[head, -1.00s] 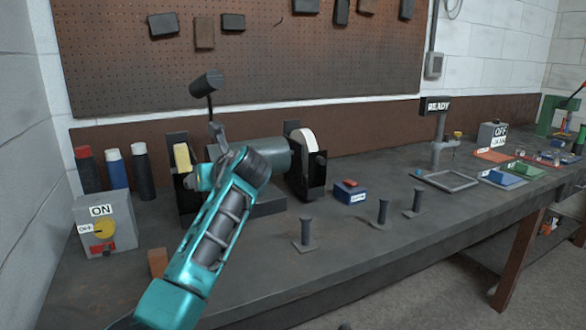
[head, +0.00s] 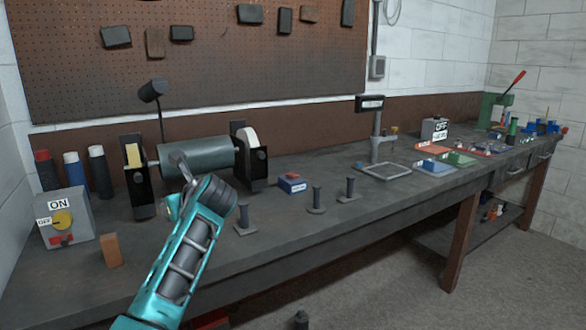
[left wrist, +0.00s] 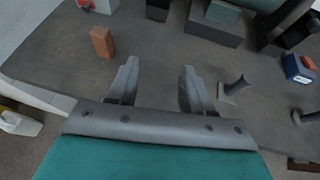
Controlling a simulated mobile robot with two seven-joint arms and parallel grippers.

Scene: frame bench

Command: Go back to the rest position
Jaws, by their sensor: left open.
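My left arm comes in from the lower left in the head view, with its teal forearm in front of the bench grinder (head: 195,158). The gripper end is mostly hidden there behind my own wrist. In the left wrist view my left gripper (left wrist: 155,88) is open and empty. Its two fingers are spread apart over the front part of the grey bench (left wrist: 150,65). A brown block (left wrist: 102,42) stands beyond and to the left of the fingers. A dark post (left wrist: 233,88) stands right of the right finger. My right gripper is not in view.
A switch box (head: 66,218) labelled ON stands at the bench's left. Several dark posts, one of them here (head: 317,198), stand near the front edge.

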